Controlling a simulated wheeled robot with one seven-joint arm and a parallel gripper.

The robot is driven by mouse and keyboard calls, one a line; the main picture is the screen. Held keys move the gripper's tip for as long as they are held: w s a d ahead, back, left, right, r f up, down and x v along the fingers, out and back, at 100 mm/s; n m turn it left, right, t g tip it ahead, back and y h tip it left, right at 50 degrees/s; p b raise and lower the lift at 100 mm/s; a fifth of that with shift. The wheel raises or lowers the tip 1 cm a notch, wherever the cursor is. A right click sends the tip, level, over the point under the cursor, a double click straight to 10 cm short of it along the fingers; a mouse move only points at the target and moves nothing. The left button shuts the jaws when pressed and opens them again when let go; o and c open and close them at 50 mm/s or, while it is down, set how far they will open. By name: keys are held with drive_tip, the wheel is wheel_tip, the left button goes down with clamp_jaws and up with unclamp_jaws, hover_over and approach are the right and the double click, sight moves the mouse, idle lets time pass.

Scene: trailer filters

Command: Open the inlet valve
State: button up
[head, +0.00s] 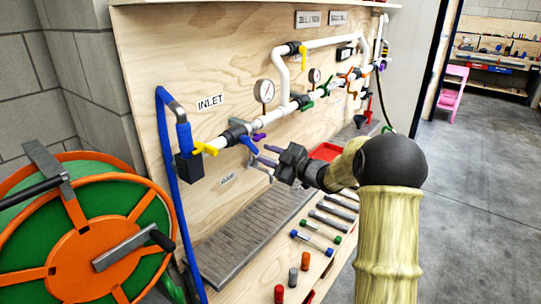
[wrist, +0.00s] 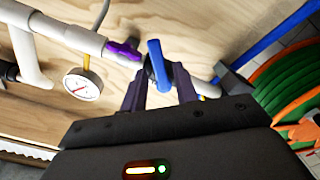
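The INLET label (head: 210,102) is on the plywood panel above the left end of the white pipe. Below it, a yellow handle (head: 207,149) and a blue handle (head: 249,144) sit on the pipe; I cannot tell which of them is the inlet valve's. A purple handle (head: 259,137) is just beyond the blue one. My gripper (head: 264,155) is close to the blue handle. In the wrist view, the blue handle (wrist: 157,62) stands between the fingertips of my open gripper (wrist: 158,80). I cannot tell whether either finger touches it.
A blue hose (head: 172,190) runs down from the pipe's left end. An orange and green hose reel (head: 97,235) stands at left. A gauge (head: 264,91) rises above the pipe. Below are a grey ribbed tray (head: 250,240) and a bench with several tools. Open floor lies at right.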

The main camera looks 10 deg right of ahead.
drive_tip(key=shift+a, duration=0.1)
drive_tip(key=c, duration=0.3)
drive_tip(key=shift+f+m+h, duration=0.1)
drive_tip(key=shift+m+h, duration=0.4)
clamp_jaws()
drive_tip(key=s+f+m+g+h, duration=0.3)
drive_tip(key=s+f+m, duration=0.1)
drive_tip(key=s, duration=0.7)
drive_tip(key=s+f+m+g+h, duration=0.4)
drive_tip(key=s+f+m, duration=0.1)
drive_tip(key=s, duration=0.7)
drive_tip(key=s+f+m+g+h, duration=0.3)
drive_tip(key=s+f+m+g, duration=0.1)
drive_tip(key=s, duration=0.8)
drive_tip(key=shift+f+m+h, duration=0.4)
drive_tip(key=shift+f+m, duration=0.35)
drive_tip(key=shift+m, duration=0.15)
drive_tip(key=shift+w, duration=0.15)
